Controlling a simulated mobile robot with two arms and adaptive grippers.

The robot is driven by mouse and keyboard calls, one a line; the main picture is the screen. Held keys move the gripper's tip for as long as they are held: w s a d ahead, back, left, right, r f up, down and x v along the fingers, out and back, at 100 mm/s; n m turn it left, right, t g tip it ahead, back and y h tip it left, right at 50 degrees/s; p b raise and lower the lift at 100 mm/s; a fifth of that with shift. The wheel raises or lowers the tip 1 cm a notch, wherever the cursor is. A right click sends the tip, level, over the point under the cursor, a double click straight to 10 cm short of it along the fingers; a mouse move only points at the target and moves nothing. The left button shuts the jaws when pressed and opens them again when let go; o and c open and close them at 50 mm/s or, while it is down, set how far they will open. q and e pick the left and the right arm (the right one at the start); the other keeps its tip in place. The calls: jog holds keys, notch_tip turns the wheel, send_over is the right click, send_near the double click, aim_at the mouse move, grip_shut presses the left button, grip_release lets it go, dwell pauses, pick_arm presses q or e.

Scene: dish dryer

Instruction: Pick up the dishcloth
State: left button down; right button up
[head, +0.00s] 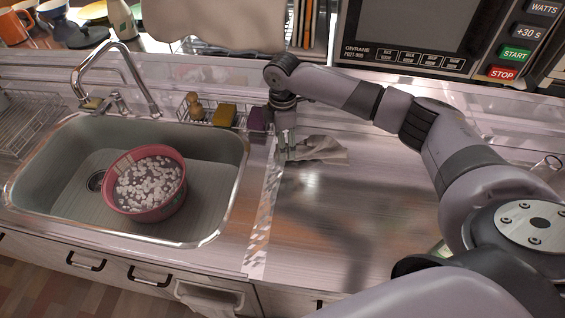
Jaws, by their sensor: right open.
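The dishcloth (322,149) is a crumpled pale grey cloth on the counter, right of the sink and near the backsplash. My right gripper (283,152) points down at the cloth's left end. It is open, and its fingers are small and dark in this view. I cannot tell whether a finger touches the cloth. My left gripper is not in view.
The sink (222,200) at left holds a pink bowl (146,208) with white foam. A wire rack with sponges (224,115) stands just left of my gripper. A microwave (410,60) stands behind. The counter in front of the cloth is clear.

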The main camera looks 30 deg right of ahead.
jog(key=shift+f+p, duration=0.3)
jog(key=shift+f, duration=1.05)
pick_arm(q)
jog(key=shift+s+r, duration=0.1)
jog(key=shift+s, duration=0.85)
pick_arm(e)
jog(key=shift+f, duration=0.15)
jog(key=shift+f+b, duration=0.45)
jog(key=shift+f, duration=0.45)
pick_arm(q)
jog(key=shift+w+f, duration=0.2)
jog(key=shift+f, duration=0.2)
pick_arm(e)
jog(key=shift+c, duration=0.4)
jog(key=shift+s+f, duration=0.15)
jog(key=shift+s, duration=0.1)
jog(key=c, duration=0.9)
grip_shut()
